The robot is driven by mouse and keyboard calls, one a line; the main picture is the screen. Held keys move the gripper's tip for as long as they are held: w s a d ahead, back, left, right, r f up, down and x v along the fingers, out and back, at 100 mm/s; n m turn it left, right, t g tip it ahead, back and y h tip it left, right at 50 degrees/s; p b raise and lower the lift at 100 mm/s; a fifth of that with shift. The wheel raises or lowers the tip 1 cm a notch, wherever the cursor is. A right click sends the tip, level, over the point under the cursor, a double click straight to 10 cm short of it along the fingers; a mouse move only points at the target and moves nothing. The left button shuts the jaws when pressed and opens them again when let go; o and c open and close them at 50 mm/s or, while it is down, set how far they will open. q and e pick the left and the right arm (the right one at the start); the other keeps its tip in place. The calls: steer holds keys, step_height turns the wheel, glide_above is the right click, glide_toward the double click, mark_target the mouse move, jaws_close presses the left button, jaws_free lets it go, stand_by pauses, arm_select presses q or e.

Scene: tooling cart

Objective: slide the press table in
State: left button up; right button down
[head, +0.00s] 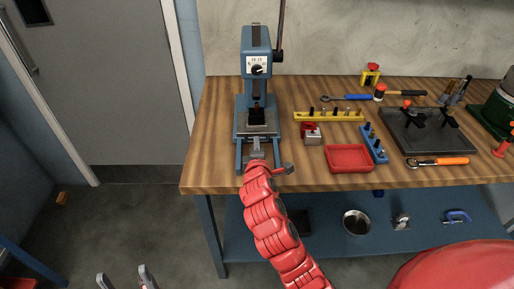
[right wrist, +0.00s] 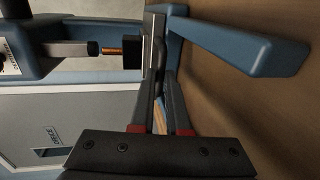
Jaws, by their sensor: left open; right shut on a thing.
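The blue arbor press (head: 256,50) stands at the left of the wooden bench, with a dial on its head and a dark ram below. The grey press table (head: 258,129) lies between two blue rails under the ram. My right gripper (head: 257,157) is at the front of the press table, shut on its front part; the exact grip is partly hidden by my red arm. In the right wrist view the fingers (right wrist: 160,88) close at the grey edge of the press table (right wrist: 151,45), beside a blue rail (right wrist: 240,42). My left gripper (head: 127,277) is open and empty, low at the left over the floor.
Right of the press are a yellow holder (head: 326,116), a small red-topped block (head: 311,134), a red tray (head: 349,158) and a blue holder (head: 374,145). A dark plate fixture (head: 428,135) is further right.

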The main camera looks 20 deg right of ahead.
steer(key=shift+w+d, duration=0.2)
steer(key=shift+w, duration=0.45)
steer(key=c, duration=0.9)
jaws_free()
steer(key=shift+w, duration=0.1)
steer(key=b+v, duration=0.1)
steer(key=v, duration=0.8)
steer(key=p, duration=0.1)
steer(key=s+r+p, duration=0.1)
steer(key=p, duration=0.1)
steer(key=shift+s+a+r, duration=0.1)
steer(key=shift+s+a, duration=0.05)
steer(key=shift+a, duration=0.15)
steer(key=p+v, duration=0.7)
steer(key=shift+f, duration=0.45)
